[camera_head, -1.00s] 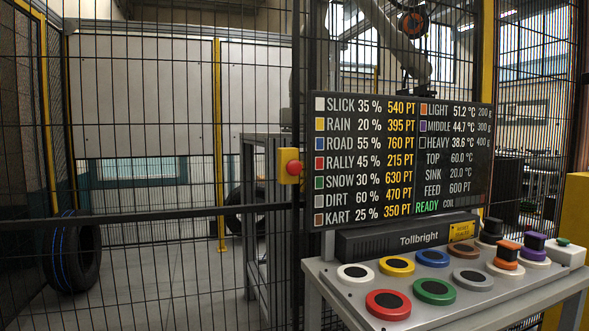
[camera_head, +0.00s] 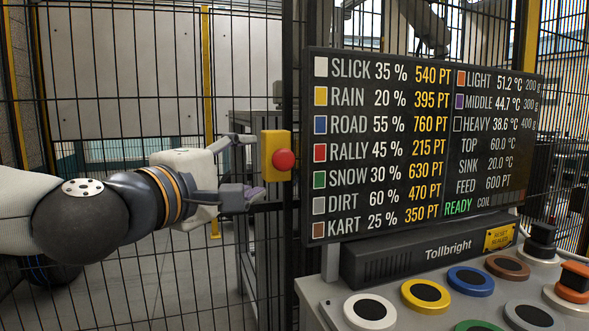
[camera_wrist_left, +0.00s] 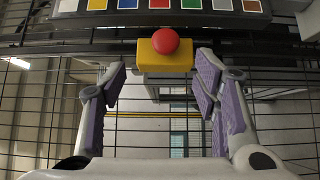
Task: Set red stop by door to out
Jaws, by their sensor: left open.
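The red stop (camera_head: 284,160) is a round red button on a yellow box (camera_head: 269,142), fixed to the fence post beside the display. In the left wrist view the red stop (camera_wrist_left: 165,41) and its yellow box (camera_wrist_left: 150,58) are ahead, beyond the fingertips and near the middle between them. My left gripper (camera_head: 250,166) is open and empty, its fingers pointing right, just left of the yellow box. It also shows in the left wrist view (camera_wrist_left: 163,75) with purple-padded fingers spread. Whether a finger touches the box cannot be told. My right gripper is not seen.
A display board (camera_head: 420,140) with READY lit stands right of the stop. Below it are a Tollbright unit (camera_head: 430,255) and a console with several coloured buttons, such as a yellow one (camera_head: 425,295).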

